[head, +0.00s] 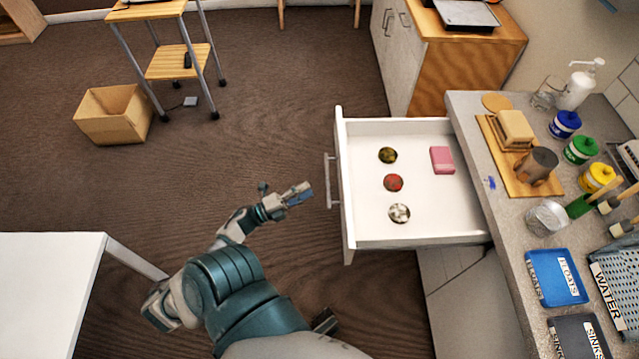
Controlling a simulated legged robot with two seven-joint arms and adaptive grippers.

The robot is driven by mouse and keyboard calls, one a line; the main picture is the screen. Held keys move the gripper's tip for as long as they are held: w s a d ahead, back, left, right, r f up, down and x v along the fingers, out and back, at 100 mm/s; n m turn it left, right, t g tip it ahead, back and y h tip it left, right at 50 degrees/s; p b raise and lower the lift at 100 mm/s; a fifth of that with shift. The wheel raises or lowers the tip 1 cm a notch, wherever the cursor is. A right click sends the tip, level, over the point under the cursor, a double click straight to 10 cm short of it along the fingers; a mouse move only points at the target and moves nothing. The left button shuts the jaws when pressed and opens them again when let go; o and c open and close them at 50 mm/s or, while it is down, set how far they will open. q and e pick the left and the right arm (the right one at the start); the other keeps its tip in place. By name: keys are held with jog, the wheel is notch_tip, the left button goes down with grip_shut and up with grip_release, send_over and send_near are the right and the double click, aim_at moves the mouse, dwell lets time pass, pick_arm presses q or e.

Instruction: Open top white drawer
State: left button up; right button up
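The white drawer (365,228) is pulled out from under the counter at the right. Its inside is in view, with three round objects (393,183) and a pink block (442,160) lying on its floor. The drawer's bar handle (329,181) is on its left-facing front. My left gripper (303,191) is just left of the handle, with a small gap between them. Its fingers look close together, but I cannot tell whether they are open or shut.
The counter (510,225) carries a soap dispenser, paint jars, a wooden board and labelled blue and dark trays. A white table (45,285) stands at the lower left. A cardboard box (112,115) and a wheeled cart (178,62) are farther back. The floor between is clear.

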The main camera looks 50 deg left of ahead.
pick_arm(q)
jog(key=shift+v, duration=1.9)
jog(key=shift+w+f, duration=0.1)
